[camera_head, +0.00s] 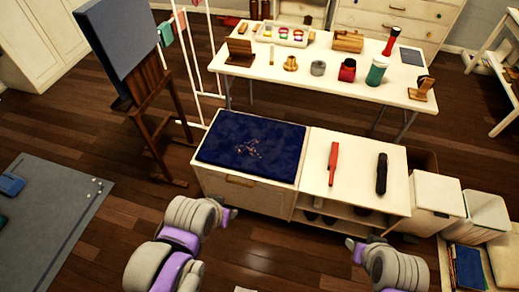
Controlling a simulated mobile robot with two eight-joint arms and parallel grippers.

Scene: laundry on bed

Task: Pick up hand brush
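A long dark object (381,174), which looks like the hand brush, lies on the right part of the low white cabinet's top (355,185). A slim red tool (334,163) lies to its left; I cannot tell its kind. My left gripper (231,214) is in front of the cabinet, below the blue cushion. My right gripper (352,246) is low in front of the cabinet's open shelf, apart from the dark object. Both grippers are small and seen from behind, so their finger openings are unclear. Nothing visible is held.
A dark blue cushion (252,146) with scattered crumbs covers the cabinet's left part. White bins (437,195) stand at its right. A long table (325,85) with several objects stands behind, and an easel (150,95) stands left. The cabinet top around the two tools is clear.

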